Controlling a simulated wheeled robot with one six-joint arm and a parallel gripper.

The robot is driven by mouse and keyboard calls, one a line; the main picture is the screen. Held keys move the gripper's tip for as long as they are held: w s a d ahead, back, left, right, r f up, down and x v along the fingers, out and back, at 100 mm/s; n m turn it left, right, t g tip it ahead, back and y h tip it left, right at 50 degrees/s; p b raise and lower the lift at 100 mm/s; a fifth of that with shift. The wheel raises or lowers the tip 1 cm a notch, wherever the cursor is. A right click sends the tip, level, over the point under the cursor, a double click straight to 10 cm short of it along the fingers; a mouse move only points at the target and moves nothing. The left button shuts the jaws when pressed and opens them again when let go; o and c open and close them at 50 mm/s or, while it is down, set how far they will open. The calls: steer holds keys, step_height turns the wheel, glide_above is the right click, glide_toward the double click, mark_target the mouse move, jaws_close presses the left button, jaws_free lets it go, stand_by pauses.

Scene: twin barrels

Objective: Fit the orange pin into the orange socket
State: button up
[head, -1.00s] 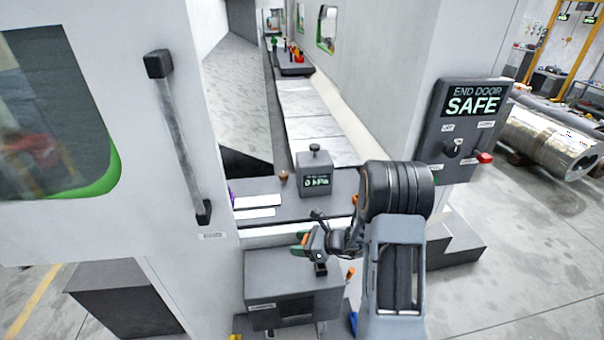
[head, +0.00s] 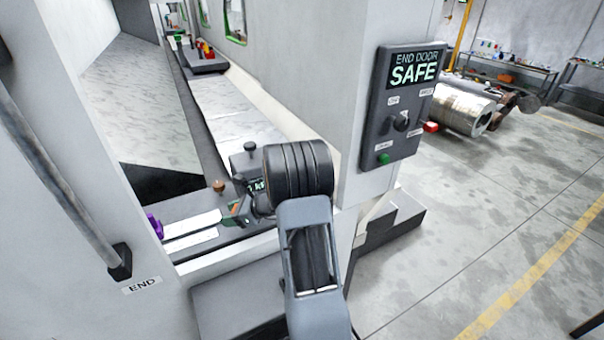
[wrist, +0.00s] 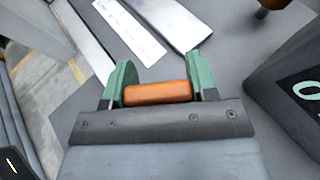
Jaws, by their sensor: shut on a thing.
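My gripper (wrist: 160,90) has green fingers and is shut on the orange pin (wrist: 157,93). In the wrist view the pin lies crosswise between the fingers, above a dark grey shelf (wrist: 215,52). In the head view my gripper (head: 232,212) is over the shelf inside the machine opening, beside the gauge box, with my arm partly covering it. I cannot make out the orange socket in either current view.
A dark gauge box (head: 243,163) stands close to my gripper. A brown knob (head: 218,186), a purple part (head: 155,226) and white label strips (head: 192,224) are on the shelf. The machine's side wall and control panel (head: 403,105) bound the right.

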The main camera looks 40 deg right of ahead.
steer(key=d+m+t+h+b, duration=0.1)
steer(key=d+b, duration=0.1)
steer(key=d, duration=0.4)
steer(key=s+d+m+t+h+b, duration=0.1)
steer(key=d+m+h+b, duration=0.1)
steer(key=d, duration=0.3)
steer(key=s+d+r+m+h+b, duration=0.1)
steer(key=d+m+h+b, duration=0.1)
steer(key=d, duration=0.4)
steer(key=shift+d+r+t+b, duration=0.1)
steer(key=shift+d+t+b, duration=0.2)
steer(key=shift+t+b, duration=0.15)
steer(key=s+d+r+m+h+b, duration=0.1)
steer(key=s+d+r+m+h, duration=0.1)
steer(key=d+r+m+h, duration=0.4)
steer(key=d+h, duration=0.1)
steer(key=d, duration=0.3)
steer(key=shift+s+d+r+b, duration=0.15)
steer(key=shift+s+r+b, duration=0.15)
steer(key=shift+b, duration=0.1)
steer(key=shift+f, duration=0.1)
steer(key=shift+f+b, duration=2.8)
steer(key=shift+f, duration=0.1)
steer(key=shift+s+f+b, duration=0.1)
steer(key=shift+f+b, duration=1.9)
steer(key=shift+f, duration=0.1)
steer(key=o, duration=1)
